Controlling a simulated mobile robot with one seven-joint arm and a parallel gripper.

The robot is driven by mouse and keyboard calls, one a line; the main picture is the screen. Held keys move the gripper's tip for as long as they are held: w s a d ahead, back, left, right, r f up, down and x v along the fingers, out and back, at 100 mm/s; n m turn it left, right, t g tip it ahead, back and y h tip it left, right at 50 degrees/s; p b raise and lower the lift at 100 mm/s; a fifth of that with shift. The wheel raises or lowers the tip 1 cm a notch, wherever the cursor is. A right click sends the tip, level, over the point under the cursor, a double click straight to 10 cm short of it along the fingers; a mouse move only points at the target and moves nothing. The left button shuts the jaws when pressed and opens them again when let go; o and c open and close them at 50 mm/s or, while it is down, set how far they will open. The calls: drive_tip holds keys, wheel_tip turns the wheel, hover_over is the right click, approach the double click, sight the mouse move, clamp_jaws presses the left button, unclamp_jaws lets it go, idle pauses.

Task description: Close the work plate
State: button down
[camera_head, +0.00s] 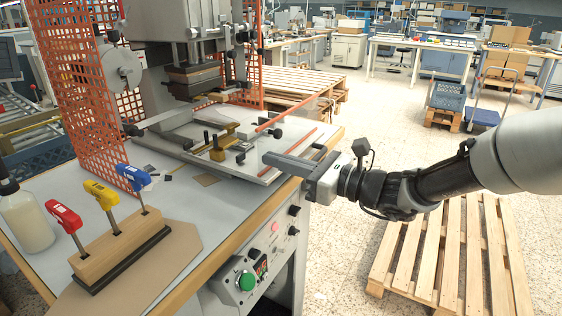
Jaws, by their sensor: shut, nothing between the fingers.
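The foil stamping press (195,45) stands at the back of a workbench, with its dark stamping head (192,78) raised. The pale work plate (262,128) extends forward from under the head, out over the bench. Brass-coloured and black clamps sit on it, and a small brown piece lies near its front left. My gripper (272,158) comes in from the right at the plate's front right edge. Its fingers are shut and empty, pointing left. They overlap the plate's edge in the picture; I cannot tell whether they touch it.
An orange mesh guard (85,80) stands left of the press. A wooden block (120,245) with red, yellow and blue handled tools and a white bottle (25,215) stand at front left. A green button (246,281) is on the front panel. A pallet (450,255) lies below my arm.

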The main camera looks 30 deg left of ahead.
sight(218, 143)
drive_tip(key=a, duration=1.2)
drive_tip(key=w+a, duration=0.1)
drive_tip(key=a, duration=0.5)
drive_tip(key=shift+w+a, duration=0.1)
drive_tip(key=shift+a, duration=0.3)
drive_tip(key=shift+r, duration=0.3)
drive_tip(key=shift+a+r, duration=0.1)
